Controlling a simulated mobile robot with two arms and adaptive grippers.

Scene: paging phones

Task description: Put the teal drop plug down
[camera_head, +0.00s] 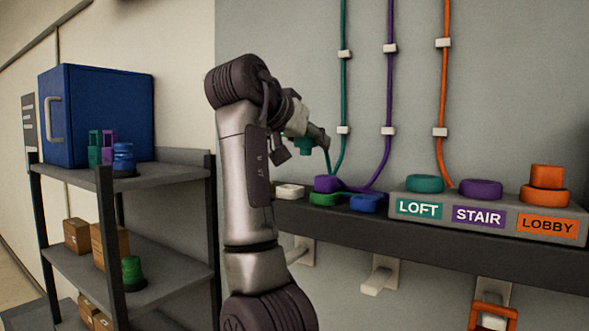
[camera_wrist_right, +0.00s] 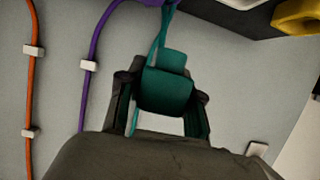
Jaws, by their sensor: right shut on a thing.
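My right gripper (camera_head: 304,146) is shut on the teal drop plug (camera_wrist_right: 168,88). It holds the plug above the dark wall ledge, left of the labelled box. In the head view the plug (camera_head: 293,148) is partly hidden by the gripper. The teal cord (camera_head: 343,90) comes down the wall to the plug's area. The labelled box (camera_head: 486,212) on the ledge reads LOFT, STAIR and LOBBY. A teal piece (camera_head: 425,183) is above LOFT, a purple piece (camera_head: 481,188) above STAIR and a stacked orange plug (camera_head: 547,177) above LOBBY. My left gripper is not in view.
On the ledge (camera_head: 460,256), left of the box, sit a purple plug (camera_head: 327,184), a green piece (camera_head: 324,199), a blue piece (camera_head: 366,203) and a white piece (camera_head: 290,191). A shelf rack (camera_head: 165,181) with a blue cabinet (camera_head: 108,112) stands at left.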

